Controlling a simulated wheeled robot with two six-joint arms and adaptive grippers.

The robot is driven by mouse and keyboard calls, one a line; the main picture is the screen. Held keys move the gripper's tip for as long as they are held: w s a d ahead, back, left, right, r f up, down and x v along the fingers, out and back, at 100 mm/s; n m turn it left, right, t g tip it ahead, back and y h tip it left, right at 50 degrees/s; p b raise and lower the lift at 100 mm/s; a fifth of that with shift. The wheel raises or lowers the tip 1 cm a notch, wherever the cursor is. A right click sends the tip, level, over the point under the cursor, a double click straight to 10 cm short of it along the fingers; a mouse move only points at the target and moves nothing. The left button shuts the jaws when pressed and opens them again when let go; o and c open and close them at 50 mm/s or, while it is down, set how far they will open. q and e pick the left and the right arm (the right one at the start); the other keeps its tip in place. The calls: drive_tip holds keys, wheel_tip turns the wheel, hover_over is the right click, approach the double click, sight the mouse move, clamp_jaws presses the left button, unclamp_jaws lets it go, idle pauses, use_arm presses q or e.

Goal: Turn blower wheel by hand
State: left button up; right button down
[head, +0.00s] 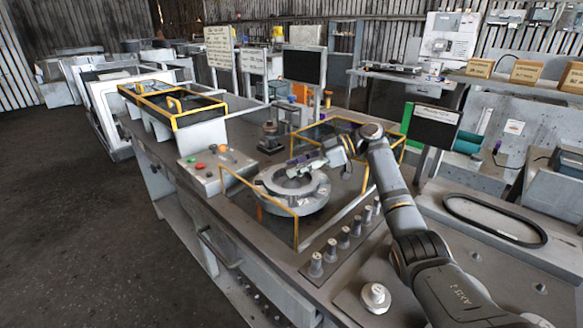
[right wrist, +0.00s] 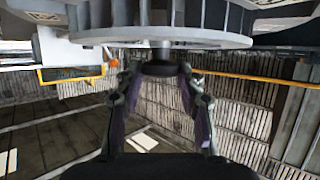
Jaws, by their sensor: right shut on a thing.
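The round grey blower housing (head: 312,204) sits on the bench inside a yellow-edged frame, with an open ring shape on top. In the right wrist view the blower wheel (right wrist: 205,36) shows as a pale disc with upright fins at the top of the picture. A dark round hub (right wrist: 160,68) on a short shaft sits below the disc. My right gripper (head: 306,165) reaches over the housing's upper edge. In the right wrist view its two fingers (right wrist: 160,76) are on either side of the hub, shut on it. My left gripper is not in view.
Yellow guard bars (head: 258,190) stand around the housing. A row of grey knobs (head: 343,238) lines the bench front. A control box with coloured buttons (head: 217,168) is to the left. A black belt loop (head: 495,220) lies on the right bench. The floor at left is clear.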

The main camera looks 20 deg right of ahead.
drive_tip(key=shift+f, duration=0.15)
drive_tip(key=c, duration=1.3)
unclamp_jaws()
drive_tip(key=o, duration=0.5)
drive_tip(key=shift+r, duration=0.3)
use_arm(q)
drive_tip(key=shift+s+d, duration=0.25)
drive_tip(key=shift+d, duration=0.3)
use_arm(e)
wheel_tip(320, 180, up, 10)
drive_tip(key=shift+f, duration=0.2)
